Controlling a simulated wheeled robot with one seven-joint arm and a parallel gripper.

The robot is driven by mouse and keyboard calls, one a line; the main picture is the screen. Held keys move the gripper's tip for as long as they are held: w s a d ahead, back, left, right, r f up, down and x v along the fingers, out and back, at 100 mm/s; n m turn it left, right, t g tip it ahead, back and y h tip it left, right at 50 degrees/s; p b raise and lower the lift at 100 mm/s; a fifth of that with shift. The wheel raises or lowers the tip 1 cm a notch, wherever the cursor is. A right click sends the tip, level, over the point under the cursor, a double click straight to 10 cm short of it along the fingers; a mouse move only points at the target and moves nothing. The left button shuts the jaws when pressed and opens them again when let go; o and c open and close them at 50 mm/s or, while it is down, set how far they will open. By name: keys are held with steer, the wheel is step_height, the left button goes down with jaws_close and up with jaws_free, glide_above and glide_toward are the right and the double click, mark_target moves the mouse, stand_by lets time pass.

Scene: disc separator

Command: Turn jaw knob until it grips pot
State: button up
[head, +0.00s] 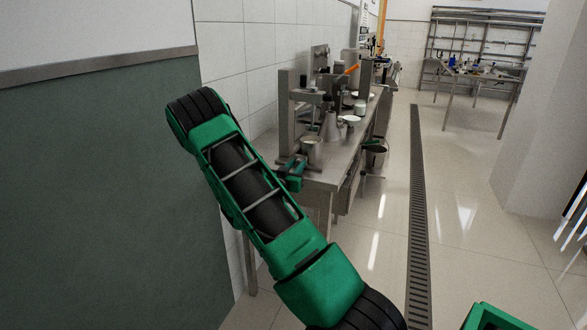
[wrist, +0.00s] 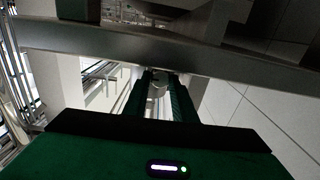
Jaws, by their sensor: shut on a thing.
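My gripper (wrist: 158,92) shows in the wrist view with its two dark green fingers pointing away from the camera. The fingers are shut on a small grey knob (wrist: 158,79) under a metal edge. The knob's turned angle cannot be told. In the head view my gripper (head: 291,168) is at the near end of the steel bench, low beside a metal pot (head: 312,152). The pot stands upright at the bench's near end. The jaws around the pot are too small and partly hidden, so their contact with it cannot be told.
The steel bench (head: 330,178) runs along the tiled wall and carries upright metal stands (head: 286,105) and several vessels. A bucket (head: 376,156) is beside the bench. A floor drain (head: 418,220) runs through clear floor at right. A green-grey wall panel fills the left.

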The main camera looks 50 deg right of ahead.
steer(key=shift+w+a+n, duration=0.1)
steer(key=shift+n, duration=1.3)
steer(key=shift+w+a+n, duration=0.1)
steer(key=shift+n, duration=1.3)
steer(key=o, duration=1)
steer(key=shift+o, duration=0.2)
steer(key=shift+s+d+f, duration=0.1)
